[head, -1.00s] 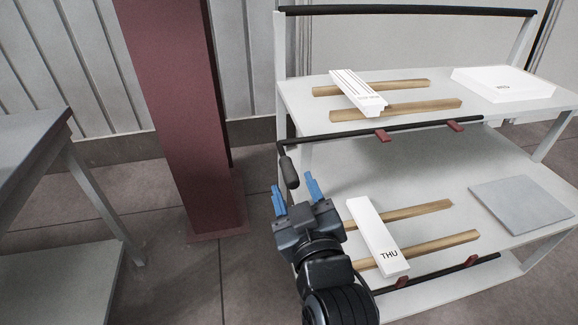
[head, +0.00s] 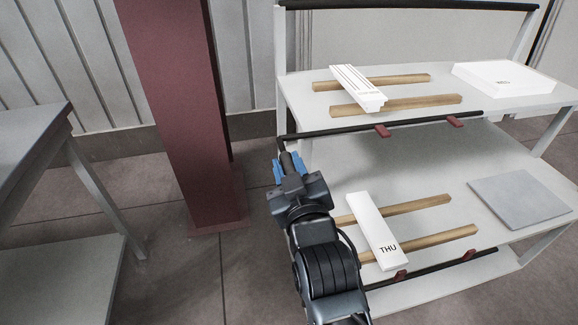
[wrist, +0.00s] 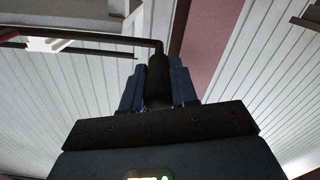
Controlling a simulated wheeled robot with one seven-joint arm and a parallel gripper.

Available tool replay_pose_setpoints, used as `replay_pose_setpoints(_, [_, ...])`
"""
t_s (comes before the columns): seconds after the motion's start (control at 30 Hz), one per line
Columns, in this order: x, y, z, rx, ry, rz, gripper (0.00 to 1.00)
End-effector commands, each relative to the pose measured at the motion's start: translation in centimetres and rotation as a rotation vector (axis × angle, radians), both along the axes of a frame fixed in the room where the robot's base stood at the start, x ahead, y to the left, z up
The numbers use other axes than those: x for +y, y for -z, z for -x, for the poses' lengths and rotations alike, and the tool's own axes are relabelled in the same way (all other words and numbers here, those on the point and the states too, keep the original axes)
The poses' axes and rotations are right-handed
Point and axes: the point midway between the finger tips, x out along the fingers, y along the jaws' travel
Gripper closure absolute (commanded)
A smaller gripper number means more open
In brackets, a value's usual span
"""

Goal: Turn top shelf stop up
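The top shelf stop is a black bar (head: 420,124) along the front edge of the upper shelf (head: 420,78). Two red tabs (head: 382,131) sit on it, low and not standing above the shelf top. Its left end bends into a black handle (head: 287,163) that hangs down; the handle also shows in the wrist view (wrist: 158,78). My gripper (head: 287,170) has its blue fingers on either side of this handle, close against it. In the wrist view my gripper (wrist: 158,88) appears shut on the handle, whose lower end is between the fingers.
White boards lie on wooden strips on the upper shelf and lower shelf, the lower one marked THU (head: 378,232). A white tray (head: 503,78) and a grey plate (head: 520,200) are at right. A dark red column (head: 180,110) stands left behind my gripper; a table (head: 30,140) is far left.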

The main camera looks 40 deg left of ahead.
Motion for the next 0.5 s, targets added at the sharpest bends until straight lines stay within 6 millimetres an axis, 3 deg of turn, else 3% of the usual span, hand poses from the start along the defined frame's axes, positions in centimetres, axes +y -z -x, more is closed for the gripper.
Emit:
replay_pose_setpoints(0.27, [-0.01,0.01,0.02,0.0,0.0,0.0,0.99])
replay_pose_setpoints(0.5, [-0.01,0.01,0.02,0.0,0.0,0.0,1.0])
